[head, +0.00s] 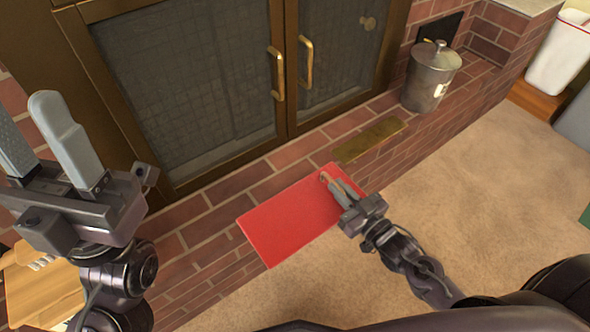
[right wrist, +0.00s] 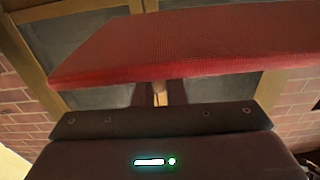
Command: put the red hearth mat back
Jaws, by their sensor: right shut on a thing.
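The red hearth mat (head: 288,220) is a flat red rectangle in the head view, over the front edge of the brick hearth. Its near part overhangs the carpet side; I cannot tell whether it touches the bricks. My right gripper (head: 333,186) is shut on the mat at its right end. In the right wrist view the mat (right wrist: 190,45) spans the upper part and hides the fingertips; a small tan piece shows between the fingers (right wrist: 160,95). My left gripper (head: 28,112) is at the left of the head view, raised, fingers apart and empty.
Brass-framed glass fireplace doors (head: 285,70) with two handles stand behind the brick hearth (head: 215,222). A brass plate (head: 370,138) lies on the hearth. A lidded metal bucket (head: 431,77) stands right of it. A wooden item (head: 42,290) is at lower left. Beige carpet (head: 480,180) is clear.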

